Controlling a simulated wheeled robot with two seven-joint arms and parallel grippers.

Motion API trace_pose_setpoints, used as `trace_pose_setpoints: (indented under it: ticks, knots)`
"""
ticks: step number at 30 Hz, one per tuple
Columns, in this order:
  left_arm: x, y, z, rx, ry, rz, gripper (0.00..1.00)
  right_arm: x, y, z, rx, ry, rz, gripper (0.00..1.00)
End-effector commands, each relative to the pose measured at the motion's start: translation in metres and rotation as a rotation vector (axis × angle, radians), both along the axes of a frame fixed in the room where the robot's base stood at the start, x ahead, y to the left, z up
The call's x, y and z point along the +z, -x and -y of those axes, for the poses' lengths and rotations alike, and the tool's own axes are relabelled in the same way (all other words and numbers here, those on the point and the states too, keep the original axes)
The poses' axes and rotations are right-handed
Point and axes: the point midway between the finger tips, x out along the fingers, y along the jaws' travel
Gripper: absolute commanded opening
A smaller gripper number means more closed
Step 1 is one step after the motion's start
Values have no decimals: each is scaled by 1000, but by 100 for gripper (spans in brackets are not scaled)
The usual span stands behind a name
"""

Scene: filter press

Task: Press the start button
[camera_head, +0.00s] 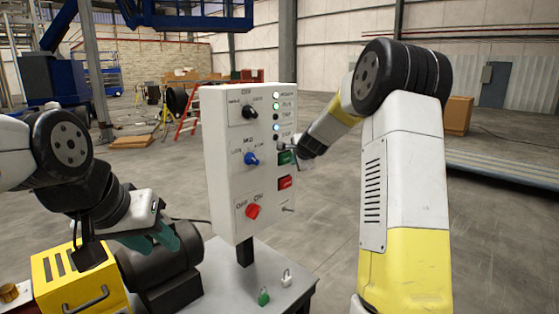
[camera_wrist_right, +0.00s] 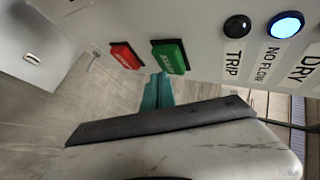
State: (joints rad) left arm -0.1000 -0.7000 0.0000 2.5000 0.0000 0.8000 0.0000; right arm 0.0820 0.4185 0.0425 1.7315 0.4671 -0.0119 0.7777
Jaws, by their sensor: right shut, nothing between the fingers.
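The green start button (camera_head: 286,158) is on the right face of the white control box (camera_head: 229,165). In the right wrist view the green button (camera_wrist_right: 169,57) shows beside a red button (camera_wrist_right: 125,55). My right gripper (camera_head: 296,149) is at the box's right face, close to the green button. Its teal fingertips (camera_wrist_right: 157,91) are shut and empty, close to the green button's edge in the wrist view; I cannot tell whether they touch. My left gripper (camera_head: 164,239) has teal fingers and is left of the box, low down. Its opening is unclear.
The box front has a black knob (camera_head: 250,112), a blue knob (camera_head: 251,159) and a red knob (camera_head: 253,211). Indicator lamps (camera_head: 276,127) line the right face above the buttons. A grey table (camera_head: 240,287) is below, with a green padlock (camera_head: 264,297) and a grey padlock (camera_head: 286,279).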

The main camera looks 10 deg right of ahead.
Motion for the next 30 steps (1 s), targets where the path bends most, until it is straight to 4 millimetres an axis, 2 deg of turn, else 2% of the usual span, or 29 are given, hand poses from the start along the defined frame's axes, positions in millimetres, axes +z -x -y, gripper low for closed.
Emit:
trace_pose_setpoints:
  ticks: [11,23,30]
  knots:
    - [0,0,0,0,0,0,36,0,3,3,-1,0,-1,0]
    - [0,0,0,0,0,0,36,0,32,28,-6,-1,-1,0]
    - [0,0,0,0,0,0,36,0,42,33,0,0,0,0]
